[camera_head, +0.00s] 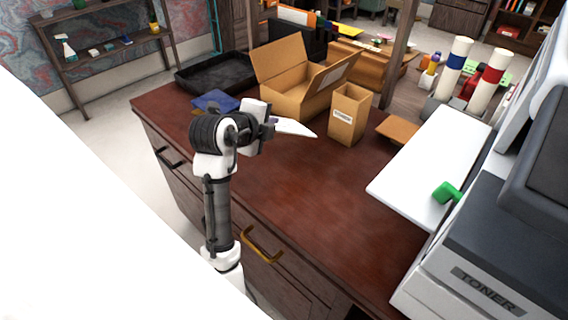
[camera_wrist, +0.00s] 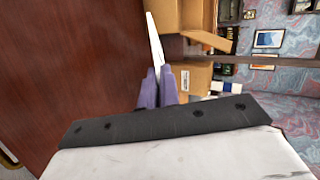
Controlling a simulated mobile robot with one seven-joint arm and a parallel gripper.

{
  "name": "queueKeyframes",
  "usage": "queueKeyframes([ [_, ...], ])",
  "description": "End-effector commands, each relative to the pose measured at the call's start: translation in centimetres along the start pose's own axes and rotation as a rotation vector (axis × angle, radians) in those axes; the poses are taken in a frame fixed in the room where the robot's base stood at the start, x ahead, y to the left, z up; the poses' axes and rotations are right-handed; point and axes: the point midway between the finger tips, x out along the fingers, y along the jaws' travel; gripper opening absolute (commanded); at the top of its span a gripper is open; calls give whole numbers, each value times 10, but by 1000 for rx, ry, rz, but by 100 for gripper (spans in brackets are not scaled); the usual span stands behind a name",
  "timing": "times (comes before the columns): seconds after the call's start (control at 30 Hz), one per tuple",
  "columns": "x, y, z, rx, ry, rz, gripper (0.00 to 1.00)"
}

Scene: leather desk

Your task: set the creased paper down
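The creased paper (camera_head: 296,128) is a white sheet with a pointed end, held out to the right of my gripper (camera_head: 272,122) above the dark red desk top (camera_head: 290,185). In the wrist view the paper (camera_wrist: 155,40) shows nearly edge-on as a thin white strip. My gripper (camera_wrist: 158,80) has purple fingers pressed together on the paper's near end. The paper appears to be above the desk, apart from it; the exact height is hard to tell. The creases cannot be made out.
An open cardboard box (camera_head: 288,96) and a tall small carton (camera_head: 347,117) stand behind the paper. A black tray (camera_head: 215,74) and a blue item (camera_head: 214,99) lie left. A white panel (camera_head: 425,165) and toner machine (camera_head: 480,270) are right. The desk's front middle is clear.

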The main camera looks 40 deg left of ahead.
Motion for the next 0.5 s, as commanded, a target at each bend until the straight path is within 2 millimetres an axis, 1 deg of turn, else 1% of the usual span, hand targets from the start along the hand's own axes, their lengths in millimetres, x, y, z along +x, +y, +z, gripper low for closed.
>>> queueKeyframes([
  [0.03,6,12,0,-2,0,1,0],
  [0.3,26,47,0,0,0,-1,0],
  [0.5,32,57,0,1,0,0,0],
])
